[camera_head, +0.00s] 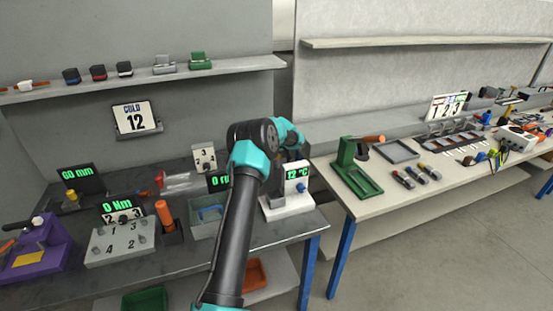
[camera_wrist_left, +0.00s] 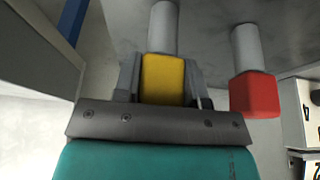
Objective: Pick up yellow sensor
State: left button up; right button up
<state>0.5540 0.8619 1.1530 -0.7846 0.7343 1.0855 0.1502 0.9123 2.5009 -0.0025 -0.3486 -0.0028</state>
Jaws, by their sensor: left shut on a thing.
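The yellow sensor (camera_wrist_left: 163,80) shows in the left wrist view as a yellow block with a light grey cylinder rising from it. My left gripper (camera_wrist_left: 162,66) is shut on the yellow block, with one grey finger on each side. In the head view my left arm rises through the middle and bends to the right; its fingers and the yellow sensor are hidden there. My right gripper is in neither view.
A red block with a grey cylinder (camera_wrist_left: 254,95) is right of the yellow sensor. In the head view, the white 12 °C device (camera_head: 290,204) is near the arm. The right table (camera_head: 372,203) holds a green stand (camera_head: 348,155).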

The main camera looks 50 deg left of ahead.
pick_arm(q)
notch_tip(320, 180, up, 10)
dwell(0.8)
dwell(0.4)
